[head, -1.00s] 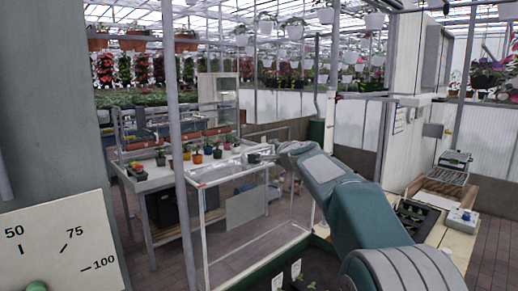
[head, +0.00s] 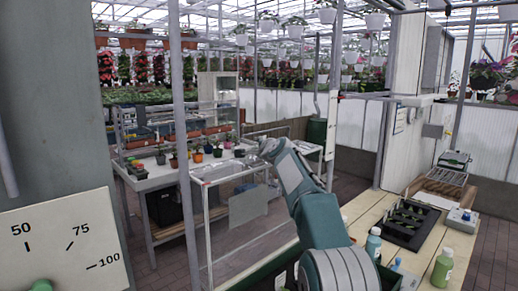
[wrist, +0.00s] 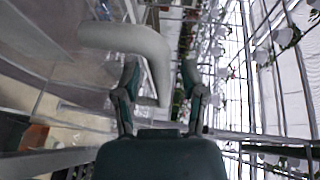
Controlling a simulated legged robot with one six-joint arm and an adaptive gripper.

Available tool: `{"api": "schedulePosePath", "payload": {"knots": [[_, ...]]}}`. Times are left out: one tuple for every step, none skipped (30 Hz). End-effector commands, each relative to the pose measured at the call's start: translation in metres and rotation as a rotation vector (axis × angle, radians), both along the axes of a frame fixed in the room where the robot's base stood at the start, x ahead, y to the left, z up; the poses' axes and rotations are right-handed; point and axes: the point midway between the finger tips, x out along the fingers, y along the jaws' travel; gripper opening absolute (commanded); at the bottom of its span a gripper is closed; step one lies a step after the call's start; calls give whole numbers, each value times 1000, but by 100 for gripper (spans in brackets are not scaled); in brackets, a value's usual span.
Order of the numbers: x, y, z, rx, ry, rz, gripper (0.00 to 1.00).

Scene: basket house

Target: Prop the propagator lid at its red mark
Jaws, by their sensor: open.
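A glass-walled metal frame (head: 215,240), probably the propagator, stands at the centre of the head view. A clear panel (head: 222,170), seemingly its lid, lies across the top. My gripper (head: 265,150) is at the panel's far right side. In the wrist view my gripper (wrist: 160,85) is open, and a bent grey handle (wrist: 125,38) reaches between its two fingers. I cannot tell whether the fingers touch it. Clear glazing fills the wrist view's left side. I cannot make out a red mark. A dial plate (head: 70,240) reads 50, 75 and 100.
A bench (head: 165,180) with several potted plants stands behind the frame. At right, a wooden bench (head: 375,215) holds a black seedling tray (head: 410,220) and a green bottle (head: 442,268). A grey post (head: 183,130) stands close in front on the left.

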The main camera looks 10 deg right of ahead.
Motion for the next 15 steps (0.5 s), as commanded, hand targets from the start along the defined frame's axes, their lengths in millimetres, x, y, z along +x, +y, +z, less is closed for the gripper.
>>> {"api": "schedulePosePath", "payload": {"knots": [[1, -1, 0, 0, 0, -1, 54], [1, -1, -1, 0, 0, -1, 54], [1, -1, -1, 0, 0, -1, 54], [1, -1, 0, 0, 1, -1, 54], [1, -1, 0, 1, 0, -1, 54], [1, -2, 0, 1, 0, -1, 54], [1, -2, 0, 2, 0, -1, 54], [1, -3, 0, 2, 0, -1, 54], [1, -3, 0, 2, 0, -1, 40], [1, -3, 0, 2, 0, -1, 27], [1, -2, 0, 2, 0, -1, 14], [1, -2, -1, 1, 0, -1, 0], [1, -1, -1, 1, 1, -1, 0], [1, -1, -1, 1, 1, -1, 0], [1, -1, -1, 1, 1, -1, 0]]}}
